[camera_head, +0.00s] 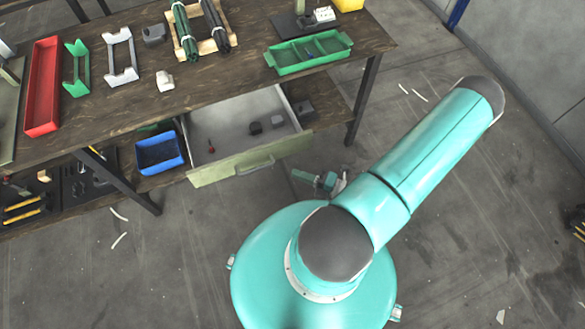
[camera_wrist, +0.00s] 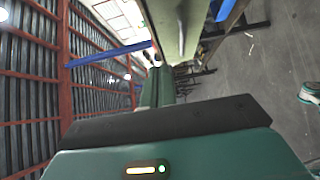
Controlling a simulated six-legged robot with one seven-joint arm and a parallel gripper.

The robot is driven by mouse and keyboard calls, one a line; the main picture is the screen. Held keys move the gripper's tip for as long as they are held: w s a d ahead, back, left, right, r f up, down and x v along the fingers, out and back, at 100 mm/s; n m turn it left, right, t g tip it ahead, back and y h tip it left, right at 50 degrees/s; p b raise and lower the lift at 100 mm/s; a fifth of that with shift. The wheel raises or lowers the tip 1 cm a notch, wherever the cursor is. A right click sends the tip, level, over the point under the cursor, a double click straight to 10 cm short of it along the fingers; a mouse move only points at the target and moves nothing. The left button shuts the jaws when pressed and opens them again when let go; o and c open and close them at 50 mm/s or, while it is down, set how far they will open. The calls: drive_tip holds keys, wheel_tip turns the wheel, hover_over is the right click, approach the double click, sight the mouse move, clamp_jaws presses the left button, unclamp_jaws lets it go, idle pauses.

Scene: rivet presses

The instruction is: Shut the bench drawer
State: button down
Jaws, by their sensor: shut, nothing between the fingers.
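The bench drawer (camera_head: 235,121) hangs open under the workbench in the head view. Its pale green front (camera_head: 220,171) stands out toward me, with a grey bar handle (camera_head: 256,167) on it. A small red-tipped item and dark pieces lie inside the drawer. In the wrist view, a pale green panel, likely the drawer front (camera_wrist: 174,25), rises close beside my gripper (camera_wrist: 155,62).
The wooden workbench (camera_head: 120,108) carries a red tray (camera_head: 43,85), a green tray (camera_head: 310,52) and racked rods. A blue bin (camera_head: 160,153) sits on the lower shelf, left of the drawer. A bench leg (camera_head: 363,98) stands at the right. The floor in front is mostly clear.

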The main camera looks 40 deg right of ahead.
approach(259, 151)
drive_tip(key=w+a, duration=0.1)
drive_tip(key=a, duration=0.3)
drive_tip(key=w, duration=0.1)
drive_tip(key=w+d, duration=0.1)
drive_tip(key=w, duration=0.1)
drive_tip(key=shift+w+d, duration=0.2)
drive_tip(key=shift+w, duration=0.4)
drive_tip(key=w+d, duration=0.2)
drive_tip(key=w, duration=0.4)
drive_tip(key=w+d, duration=0.2)
drive_tip(key=w, duration=0.5)
drive_tip(key=w+d, duration=0.2)
drive_tip(key=w, duration=0.5)
drive_tip(key=shift+w+d, duration=0.1)
drive_tip(key=shift+d, duration=0.15)
drive_tip(key=shift+w+d+r, duration=0.1)
drive_tip(key=shift+w, duration=0.15)
drive_tip(key=shift+w, duration=0.1)
